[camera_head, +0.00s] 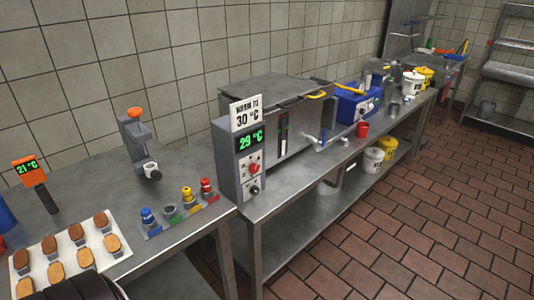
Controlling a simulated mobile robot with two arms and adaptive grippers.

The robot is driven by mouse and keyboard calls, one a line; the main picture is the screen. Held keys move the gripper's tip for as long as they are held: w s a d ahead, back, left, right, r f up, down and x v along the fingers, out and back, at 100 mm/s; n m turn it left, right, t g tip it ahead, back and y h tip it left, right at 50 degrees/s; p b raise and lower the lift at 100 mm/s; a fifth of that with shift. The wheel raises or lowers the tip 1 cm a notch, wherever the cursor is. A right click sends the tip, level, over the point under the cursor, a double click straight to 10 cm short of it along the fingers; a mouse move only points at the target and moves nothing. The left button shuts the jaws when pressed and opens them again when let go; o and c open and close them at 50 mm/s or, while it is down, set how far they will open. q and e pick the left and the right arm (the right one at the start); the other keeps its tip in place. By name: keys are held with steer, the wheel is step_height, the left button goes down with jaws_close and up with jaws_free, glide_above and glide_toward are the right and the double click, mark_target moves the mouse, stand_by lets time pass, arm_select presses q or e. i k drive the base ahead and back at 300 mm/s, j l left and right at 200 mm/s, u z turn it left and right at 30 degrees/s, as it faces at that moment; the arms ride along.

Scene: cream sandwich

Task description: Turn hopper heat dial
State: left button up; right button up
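The hopper (302,128) is a large steel box with a lid and yellow handles, standing on the steel counter. A grey control box (229,163) stands at its left front end. Its green display (250,140) reads 29 °C, and a white sign (246,113) above appears to read "WARM TO 30 °C". A red dial (254,168) sits on the box front, with a dark knob (253,190) below it. The pictures do not label which is the heat dial.
A tray of small brown-topped pieces (36,277) lies at the lower left, near an orange 21 °C thermometer (29,170). A rack of coloured knobbed pieces (176,219) stands left of the control box. The tiled floor (400,230) is clear.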

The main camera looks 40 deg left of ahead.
mark_target(254, 169)
steer(key=i+l+u, duration=0.1)
steer(key=i+u, duration=0.3)
steer(key=i+l+u, duration=0.2)
steer(key=u, duration=0.2)
steer(key=i+l+u, duration=0.3)
steer(key=u, duration=0.15)
steer(key=i+l+u, duration=0.25)
steer(key=u, duration=0.15)
steer(key=i+l+u, duration=0.1)
steer(key=l+u, duration=0.3)
steer(key=l, duration=0.15)
